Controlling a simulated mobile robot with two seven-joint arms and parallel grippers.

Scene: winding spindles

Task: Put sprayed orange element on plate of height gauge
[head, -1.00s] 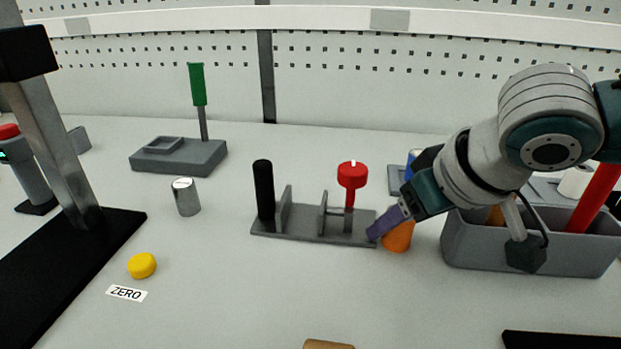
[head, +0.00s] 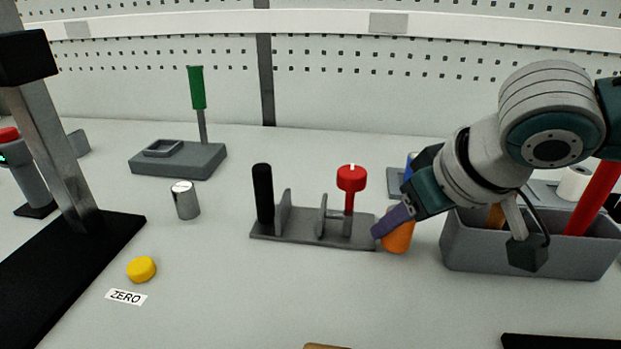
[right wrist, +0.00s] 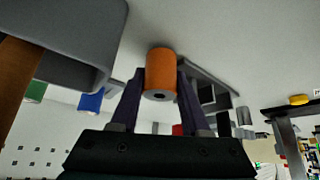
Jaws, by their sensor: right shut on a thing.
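The orange element (head: 398,238) is a small cylinder beside the right end of the grey fixture. My right gripper (head: 392,222) is shut on it, with a purple finger at its left side. In the right wrist view the orange element (right wrist: 161,70) sits between both fingers, its end with a dark hole facing the camera. It appears at or very near the table; I cannot tell if it touches. The height gauge appears to be the black stand at far left, with a metal column (head: 60,150) and a flat black plate (head: 70,285). The plate is bare where visible. My left gripper is out of view.
A grey fixture (head: 305,237) with a black post and red knob (head: 352,178) stands left of the gripper. A grey bin (head: 530,255) is close on the right. A metal cylinder (head: 185,200) and yellow button (head: 142,268) stand near the plate. The front middle table is mostly clear.

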